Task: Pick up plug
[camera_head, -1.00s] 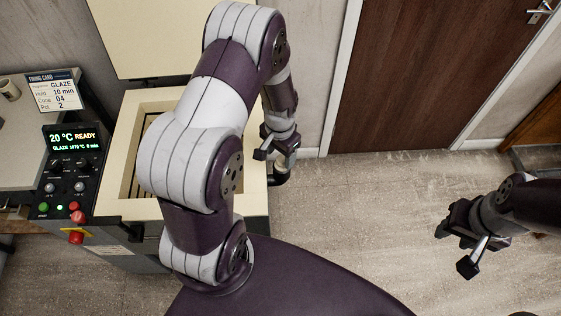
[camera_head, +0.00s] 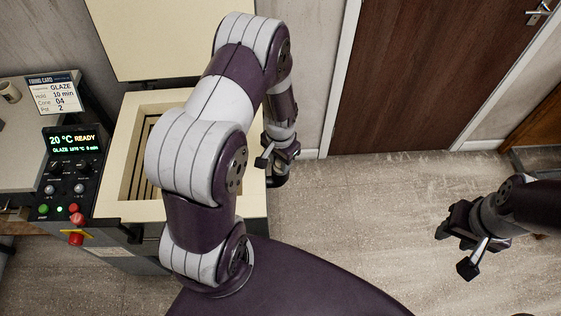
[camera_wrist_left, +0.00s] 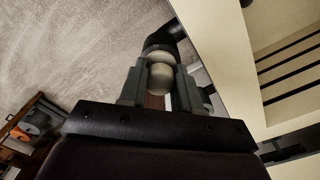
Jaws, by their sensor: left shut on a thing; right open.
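My left gripper (camera_head: 275,163) is beside the right side of the kiln, pointing down. In the left wrist view its fingers (camera_wrist_left: 160,88) are shut on a pale, rounded plug (camera_wrist_left: 160,74). A black curved pipe (camera_wrist_left: 163,38) lies just beyond the plug; whether the plug touches it I cannot tell. In the head view the dark pipe (camera_head: 278,181) shows just under the gripper, and the plug is hidden. My right gripper (camera_head: 462,250) is open and empty over the floor at the right.
The open kiln (camera_head: 125,165) stands at the left, its slatted inside partly hidden by my left arm. Its control panel (camera_head: 70,170) reads 20 °C READY. A firing card (camera_head: 53,95) stands behind the panel. The floor (camera_head: 370,210) between my grippers is clear; a brown door (camera_head: 425,75) is behind.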

